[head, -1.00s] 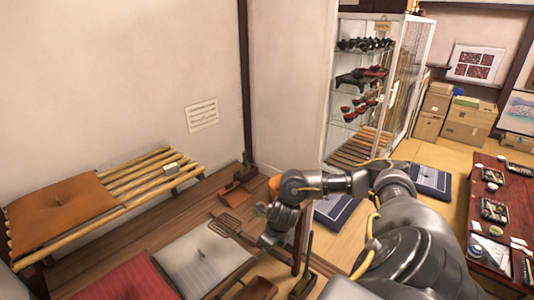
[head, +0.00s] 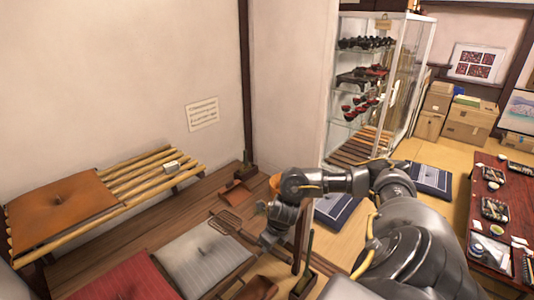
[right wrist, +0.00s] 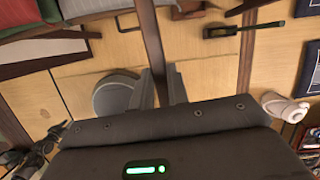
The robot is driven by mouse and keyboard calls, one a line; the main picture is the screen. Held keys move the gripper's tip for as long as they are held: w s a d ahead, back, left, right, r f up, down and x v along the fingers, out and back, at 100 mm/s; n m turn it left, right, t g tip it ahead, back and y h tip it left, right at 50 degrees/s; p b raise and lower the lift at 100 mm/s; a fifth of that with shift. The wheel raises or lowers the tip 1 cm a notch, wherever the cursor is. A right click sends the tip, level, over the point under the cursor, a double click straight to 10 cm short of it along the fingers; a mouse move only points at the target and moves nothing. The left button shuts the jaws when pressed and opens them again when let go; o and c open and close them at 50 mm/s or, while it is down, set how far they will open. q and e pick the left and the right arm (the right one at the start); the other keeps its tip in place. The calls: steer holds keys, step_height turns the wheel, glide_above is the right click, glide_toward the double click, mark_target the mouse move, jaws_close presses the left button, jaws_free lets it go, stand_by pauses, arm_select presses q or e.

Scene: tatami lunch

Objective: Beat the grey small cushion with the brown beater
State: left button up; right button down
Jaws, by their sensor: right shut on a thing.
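The grey small cushion (head: 203,262) lies flat at the lower middle of the head view, with a small tuft at its centre. The brown beater (head: 222,219) has a lattice head that appears just beyond the cushion's far right corner, apart from its middle. My right gripper (head: 268,236) is to the right of the cushion. In the right wrist view the gripper (right wrist: 161,88) is shut on the beater's brown handle (right wrist: 151,40), which runs up out of the picture. The height of the beater's head above the floor is hard to tell. My left gripper is not in view.
A red cushion (head: 128,280) lies left of the grey one. A slatted bench (head: 150,175) with an orange cushion (head: 60,206) stands along the wall. Wooden boxes (head: 255,288) lie close to the right. A low table (head: 480,215) is at far right.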

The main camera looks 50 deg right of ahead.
steer(key=shift+a, duration=0.1)
steer(key=shift+w+f, duration=0.2)
steer(key=shift+w, duration=0.15)
steer(key=shift+a+f, duration=0.15)
steer(key=shift+a, duration=0.05)
steer(key=a+f+n+g+y+b, duration=0.1)
steer(key=a+f+n+g+b, duration=0.1)
steer(key=a+n, duration=0.9)
steer(key=s+a+f+n+g+y+b, duration=0.1)
steer(key=a+n+b, duration=0.4)
steer(key=a+n, duration=0.7)
steer(key=shift+a+f+n+g, duration=0.15)
steer(key=shift+f+n+g, duration=0.5)
steer(key=shift+n+g, duration=0.45)
